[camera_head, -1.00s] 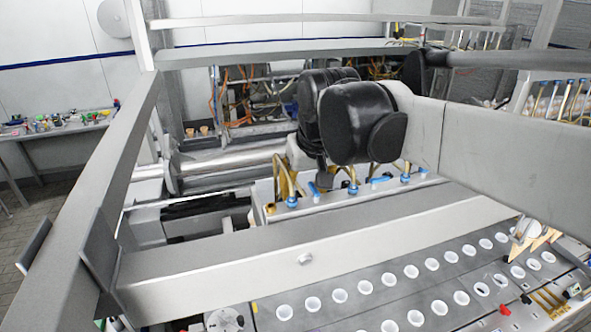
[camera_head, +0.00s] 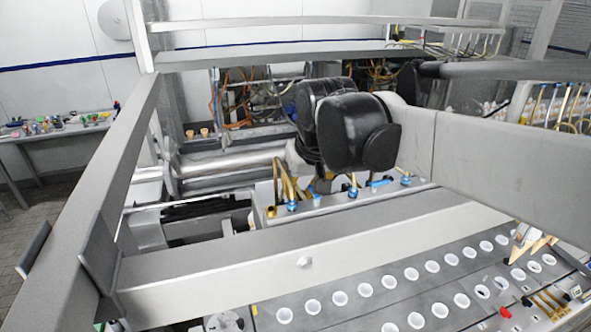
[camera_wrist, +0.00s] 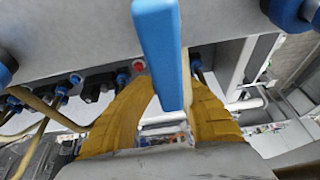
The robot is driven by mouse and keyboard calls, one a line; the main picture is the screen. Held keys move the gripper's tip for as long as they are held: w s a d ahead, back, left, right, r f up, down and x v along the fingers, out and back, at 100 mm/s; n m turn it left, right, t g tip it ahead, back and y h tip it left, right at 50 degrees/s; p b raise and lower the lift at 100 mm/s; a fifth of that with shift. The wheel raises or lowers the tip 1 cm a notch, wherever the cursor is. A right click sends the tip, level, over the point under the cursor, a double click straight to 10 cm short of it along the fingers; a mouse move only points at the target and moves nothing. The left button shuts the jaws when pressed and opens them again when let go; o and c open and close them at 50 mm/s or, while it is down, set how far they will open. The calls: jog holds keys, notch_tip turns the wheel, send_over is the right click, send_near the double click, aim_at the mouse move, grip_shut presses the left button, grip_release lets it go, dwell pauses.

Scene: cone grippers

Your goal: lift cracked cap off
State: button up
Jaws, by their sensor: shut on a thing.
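In the wrist view my gripper (camera_wrist: 172,100) has two yellow ribbed fingers closed around a long, flat blue piece (camera_wrist: 158,45). The piece runs up and away between the fingertips. I cannot tell whether it is the cap, and no crack shows on it. In the head view my gripper is hidden behind and below my black arm joints, over a grey rail (camera_head: 340,204). Blue fittings (camera_head: 352,192) with yellow tubes stand along this rail.
A panel of white round sockets (camera_head: 392,282) lies at the front right. A thick grey beam (camera_head: 300,255) crosses before the rail, and frame bars pass overhead. Large blue round parts (camera_wrist: 288,12) and yellow hoses (camera_wrist: 38,120) flank my gripper in the wrist view.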

notch_tip(320, 180, up, 17)
jog(key=b, duration=0.1)
notch_tip(320, 180, up, 6)
jog(key=p, duration=0.4)
send_over(302, 196)
jog(key=shift+f, duration=0.2)
dwell(0.5)
